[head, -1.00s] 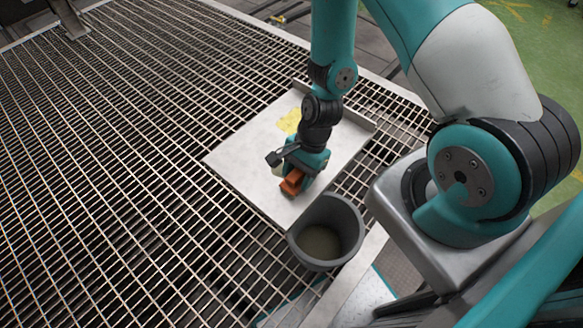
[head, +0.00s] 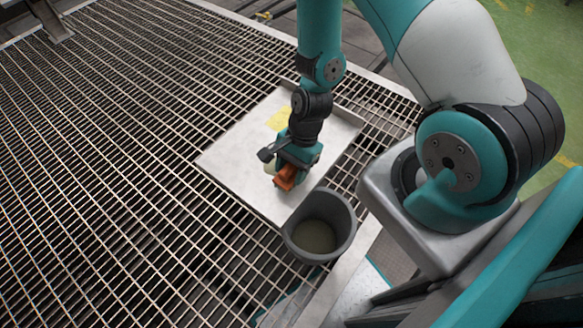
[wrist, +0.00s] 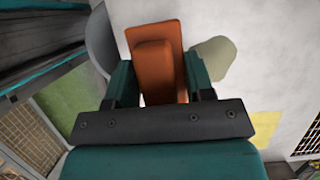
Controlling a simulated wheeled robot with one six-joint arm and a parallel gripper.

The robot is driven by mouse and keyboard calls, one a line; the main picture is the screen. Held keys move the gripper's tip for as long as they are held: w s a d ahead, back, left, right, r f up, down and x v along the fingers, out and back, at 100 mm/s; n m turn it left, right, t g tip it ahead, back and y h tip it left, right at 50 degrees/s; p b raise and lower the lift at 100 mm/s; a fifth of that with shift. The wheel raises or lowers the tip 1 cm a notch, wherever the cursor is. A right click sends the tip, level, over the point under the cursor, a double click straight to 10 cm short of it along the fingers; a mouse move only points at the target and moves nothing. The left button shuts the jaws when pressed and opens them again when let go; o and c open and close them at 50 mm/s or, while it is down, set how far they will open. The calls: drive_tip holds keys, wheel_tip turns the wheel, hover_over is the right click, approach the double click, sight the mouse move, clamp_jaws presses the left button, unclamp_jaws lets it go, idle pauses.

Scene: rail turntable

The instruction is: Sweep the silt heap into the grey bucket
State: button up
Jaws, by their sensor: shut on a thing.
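My gripper (head: 289,168) is low over the pale metal tray (head: 235,160), shut on an orange block-like tool (head: 286,180). The tool also fills the middle of the wrist view (wrist: 155,65), between the two fingers. The silt heap (wrist: 213,58) is a small beige-olive mound on the tray, just right of the tool there. In the head view it shows as a pale bit (head: 270,168) left of the tool, partly hidden by my gripper. The grey bucket (head: 345,232) stands at the tray's near end, with a dull olive-grey surface inside. Its wall shows in the wrist view (wrist: 100,40).
A yellow patch (head: 280,119) lies on the tray beyond my gripper. The tray has a raised edge at its far right side. Metal grating (head: 110,170) surrounds it, with wide free room to the left.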

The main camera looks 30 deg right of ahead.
drive_tip(key=shift+r+p, duration=2.8)
drive_tip(key=shift+r, duration=0.3)
drive_tip(key=shift+f, duration=0.1)
drive_tip(key=shift+w+a+f, duration=0.1)
drive_tip(key=shift+w, duration=0.2)
drive_tip(key=w+a+f+b, duration=0.1)
drive_tip(key=w+a+b, duration=0.25)
drive_tip(key=w, duration=0.65)
wheel_tip(320, 180, down, 6)
drive_tip(key=b, duration=0.5)
drive_tip(key=shift+r, duration=0.25)
drive_tip(key=shift+s+f+b, duration=0.1)
drive_tip(key=shift+f+b, duration=0.25)
drive_tip(key=shift+f, duration=0.3)
